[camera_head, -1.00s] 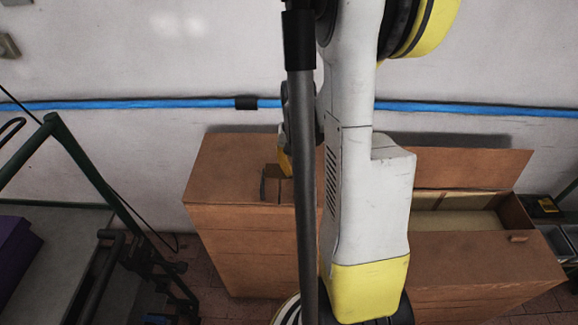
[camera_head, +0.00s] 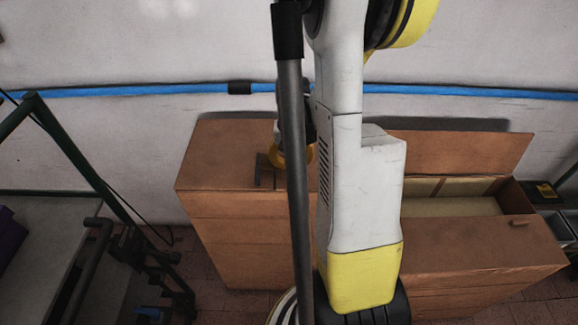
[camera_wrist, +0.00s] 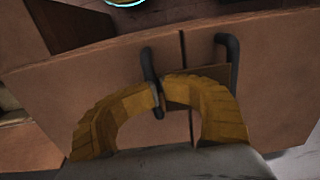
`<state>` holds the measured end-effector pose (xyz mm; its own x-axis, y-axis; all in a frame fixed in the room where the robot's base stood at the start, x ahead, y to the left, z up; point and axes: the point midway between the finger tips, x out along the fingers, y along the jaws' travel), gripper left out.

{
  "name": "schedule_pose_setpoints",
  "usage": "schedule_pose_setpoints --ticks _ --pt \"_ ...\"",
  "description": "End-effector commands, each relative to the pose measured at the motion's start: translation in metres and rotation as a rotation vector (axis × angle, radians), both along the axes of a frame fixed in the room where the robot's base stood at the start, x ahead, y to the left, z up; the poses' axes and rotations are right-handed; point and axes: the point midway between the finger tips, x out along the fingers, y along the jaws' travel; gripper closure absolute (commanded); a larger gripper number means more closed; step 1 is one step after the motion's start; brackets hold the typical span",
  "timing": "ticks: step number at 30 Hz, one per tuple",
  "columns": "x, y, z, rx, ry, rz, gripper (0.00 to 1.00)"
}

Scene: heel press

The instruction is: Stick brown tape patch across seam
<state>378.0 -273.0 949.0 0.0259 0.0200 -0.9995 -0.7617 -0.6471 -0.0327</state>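A brown cardboard box (camera_head: 228,231) stands against the wall, and its closed top shows a dark seam in the wrist view (camera_wrist: 183,45). A small flat brown piece (camera_wrist: 200,92), which looks like the tape patch, lies at the seam between two dark upright bars. One dark bar (camera_wrist: 148,63) is between my fingertips and the other (camera_wrist: 230,60) stands to the right. My gripper (camera_wrist: 160,88) has yellow ribbed fingers, drawn together with the tips at the left bar.
A second brown box (camera_head: 478,252) stands to the right with its top open and a flap (camera_head: 465,150) raised at the back. A dark green metal frame (camera_head: 75,147) is at the left. A blue pipe (camera_head: 150,90) runs along the wall.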

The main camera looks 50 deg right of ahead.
Motion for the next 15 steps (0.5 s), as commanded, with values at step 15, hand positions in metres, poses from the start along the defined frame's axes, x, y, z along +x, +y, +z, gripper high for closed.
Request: schedule_pose_setpoints --ticks 15 --pt "-0.0011 0.0009 -0.0105 0.002 0.001 0.0 1.0"
